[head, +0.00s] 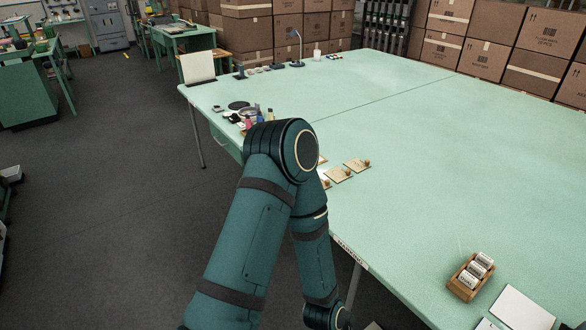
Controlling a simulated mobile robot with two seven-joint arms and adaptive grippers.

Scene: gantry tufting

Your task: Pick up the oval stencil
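I cannot make out for sure which thing is the oval stencil. Several small flat tan plates with brown knobs lie near the left edge of the big pale green table (430,160). One plate (357,164) is the farthest right, and another (338,174) lies just left of it. More plates are partly hidden behind my teal arm. The plates' cut-out shapes are too small to tell. My arm rises from the bottom, bends at its elbow and goes down beside the table edge. Neither of my grippers shows.
A wooden holder with white rolls (470,276) and white sheets (522,309) lie at the near right. A black disc (238,105) and small bottles stand at the left edge. A desk lamp (298,48) stands at the back. Boxes (487,58) line the far side. The table's middle is clear.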

